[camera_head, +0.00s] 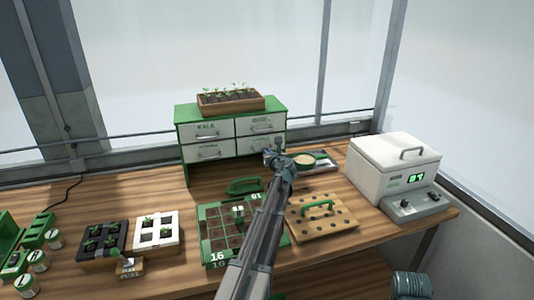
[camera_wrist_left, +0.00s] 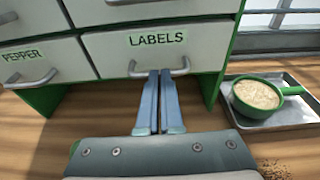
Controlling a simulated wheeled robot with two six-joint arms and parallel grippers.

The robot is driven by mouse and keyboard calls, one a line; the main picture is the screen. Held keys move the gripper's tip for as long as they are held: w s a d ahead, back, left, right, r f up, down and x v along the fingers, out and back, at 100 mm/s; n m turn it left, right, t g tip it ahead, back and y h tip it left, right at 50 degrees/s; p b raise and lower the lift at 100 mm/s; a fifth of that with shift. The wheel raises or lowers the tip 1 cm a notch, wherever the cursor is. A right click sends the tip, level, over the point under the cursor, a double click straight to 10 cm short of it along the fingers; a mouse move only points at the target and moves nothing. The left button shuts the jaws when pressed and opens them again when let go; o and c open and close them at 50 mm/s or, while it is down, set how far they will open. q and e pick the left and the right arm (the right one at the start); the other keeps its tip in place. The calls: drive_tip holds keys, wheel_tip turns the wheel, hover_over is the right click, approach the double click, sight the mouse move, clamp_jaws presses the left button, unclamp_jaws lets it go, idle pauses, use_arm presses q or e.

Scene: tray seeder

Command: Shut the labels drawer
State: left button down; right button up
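The labels drawer (camera_wrist_left: 112,48) is the white, lower right drawer of a green cabinet, with a grey bar handle (camera_wrist_left: 135,72). In the head view its front (camera_head: 247,145) looks about level with the drawers around it. I see no clear gap at its edges. My left gripper (camera_wrist_left: 160,73) has its two fingers together, with the tips at the middle of the handle. Whether they touch it I cannot tell. In the head view the left gripper (camera_head: 274,154) is in front of this drawer and hides part of it. My right gripper is not in view.
The pepper drawer (camera_wrist_left: 30,58) is to the left. A green cup (camera_wrist_left: 241,103) stands on a metal tray (camera_wrist_left: 300,113) to the right. A seedling box (camera_head: 230,104) sits on the cabinet. A seed tray (camera_head: 213,256) and holed board (camera_head: 345,226) flank my left arm.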

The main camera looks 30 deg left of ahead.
use_arm(q)
drive_tip(key=shift+w+a+r, duration=0.1)
drive_tip(key=shift+w+a, duration=0.05)
drive_tip(key=shift+a, duration=0.05)
drive_tip(key=p+v, duration=0.3)
drive_tip(key=v, duration=1.1)
drive_tip(key=shift+d, duration=0.25)
